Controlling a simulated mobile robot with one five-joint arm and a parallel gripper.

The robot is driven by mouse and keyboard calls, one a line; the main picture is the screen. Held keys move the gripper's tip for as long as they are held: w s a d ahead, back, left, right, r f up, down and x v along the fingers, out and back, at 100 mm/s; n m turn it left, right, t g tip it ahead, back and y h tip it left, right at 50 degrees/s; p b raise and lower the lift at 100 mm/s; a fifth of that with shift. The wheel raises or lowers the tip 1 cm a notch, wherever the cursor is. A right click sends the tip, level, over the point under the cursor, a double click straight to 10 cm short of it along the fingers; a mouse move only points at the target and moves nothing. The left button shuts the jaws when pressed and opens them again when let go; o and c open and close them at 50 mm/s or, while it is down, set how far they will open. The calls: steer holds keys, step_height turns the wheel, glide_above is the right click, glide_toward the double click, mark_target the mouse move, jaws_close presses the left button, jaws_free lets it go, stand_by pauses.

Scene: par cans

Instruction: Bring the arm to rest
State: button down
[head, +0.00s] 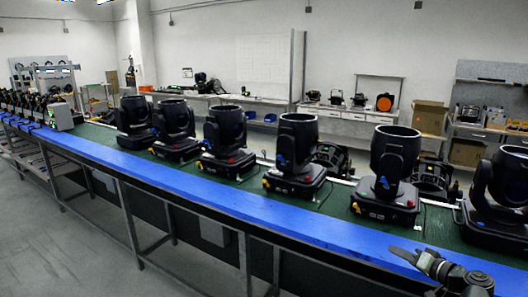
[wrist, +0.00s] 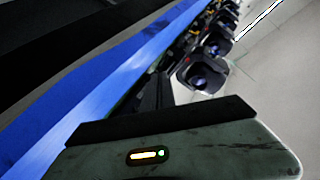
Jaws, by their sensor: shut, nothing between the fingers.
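My gripper (head: 404,255) shows at the lower right of the head view, shut and empty. It is held over the blue front edge strip (head: 215,203) of the long bench, with its tip pointing left. In the wrist view, the grey-green housing of my gripper fills the bottom, and its narrow dark fingers (wrist: 157,88) point up the picture. The black moving-head lamps nearest it are one at the right edge (head: 503,180) and one left of that (head: 394,155). My gripper is apart from both.
Several more black lamps (head: 297,145) stand in a row on the green bench top (head: 337,205). In the wrist view, lamps (wrist: 203,75) line the upper right beside the blue strip (wrist: 90,95). Grey floor (head: 60,240) lies open in front of the bench. Cardboard boxes (head: 430,117) stand behind.

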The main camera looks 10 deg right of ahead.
steer(key=w+a+f+n+g+y, duration=0.1)
steer(key=w+a+f+n+g, duration=0.15)
steer(key=a, duration=0.85)
steer(key=w+a+f+n+g+y+p, duration=0.1)
steer(key=w+a+f+n+g+y, duration=0.15)
steer(key=a, duration=0.85)
steer(key=w+a+f+n+g+y, duration=0.1)
steer(key=w+a+n+g, duration=0.15)
steer(key=a, duration=0.85)
steer(key=s+a+f+n+g+h, duration=0.1)
steer(key=s+a+f+g+h, duration=0.55)
steer(key=a, duration=0.45)
steer(key=s+d+f+m+h, duration=0.2)
steer(key=s+d+f+m, duration=0.1)
steer(key=d, duration=0.4)
steer(key=shift+s+d+f+h+p, duration=0.15)
steer(key=shift+d+f+h+p, duration=0.15)
steer(key=shift+d+p, duration=0.1)
steer(key=shift+a+m, duration=0.1)
steer(key=shift+m, duration=0.15)
